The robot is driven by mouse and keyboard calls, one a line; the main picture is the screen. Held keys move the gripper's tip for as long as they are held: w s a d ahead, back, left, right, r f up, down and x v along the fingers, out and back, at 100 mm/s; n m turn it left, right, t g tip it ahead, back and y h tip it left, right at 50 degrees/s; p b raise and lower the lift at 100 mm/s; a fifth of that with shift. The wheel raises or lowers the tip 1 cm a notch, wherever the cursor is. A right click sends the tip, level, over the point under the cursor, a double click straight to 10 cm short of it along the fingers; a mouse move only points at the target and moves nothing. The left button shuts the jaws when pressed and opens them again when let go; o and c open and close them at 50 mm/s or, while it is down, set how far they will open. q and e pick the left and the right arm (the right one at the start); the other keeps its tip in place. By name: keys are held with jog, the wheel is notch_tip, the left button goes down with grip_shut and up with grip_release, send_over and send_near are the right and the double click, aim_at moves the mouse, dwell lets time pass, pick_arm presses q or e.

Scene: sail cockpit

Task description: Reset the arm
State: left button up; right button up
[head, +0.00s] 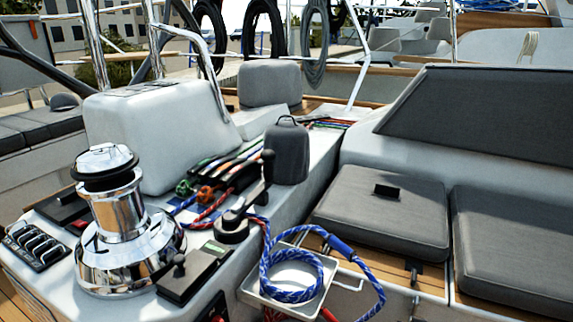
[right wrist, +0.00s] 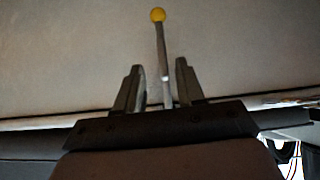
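My right gripper (right wrist: 158,84) shows in the right wrist view with its two dark fingers spread apart. A thin grey rod with a yellow ball (right wrist: 158,15) on its end stands in the gap between the fingers as seen from this camera. It touches neither finger in the picture, and its lower end is hidden behind the gripper body. I cannot tell how far off the rod is. Neither of my grippers nor my arms shows in the head view.
A chrome winch (head: 118,225) stands at left, near a black lever (head: 250,197) and rope clutches (head: 225,168). A blue rope coil (head: 292,277) lies over a small white tray (head: 258,297). Grey seat cushions (head: 385,210) fill the right. A pale surface (right wrist: 70,55) backs the right gripper.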

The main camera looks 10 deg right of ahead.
jog(key=s+a+r+n+t+y, duration=0.1)
jog(key=s+a+r+n+y, duration=0.3)
jog(key=s+a, duration=0.65)
jog(key=s+a+r+n+t+y, duration=0.1)
jog(key=s+a+r+n+y, duration=0.25)
jog(key=s+a, duration=0.7)
jog(key=s+d+r+p, duration=0.1)
jog(key=d+r+p, duration=0.1)
jog(key=r+p, duration=0.4)
jog(key=s+d+r+p, duration=0.1)
jog(key=d+r+p, duration=0.1)
jog(key=r+p, duration=0.5)
jog(key=p, duration=0.2)
jog(key=shift+s+n+t+p, duration=0.3)
jog(key=shift+s+n, duration=0.05)
jog(key=shift+d+h, duration=0.1)
jog(key=shift+h, duration=0.15)
jog(key=shift+f, duration=0.1)
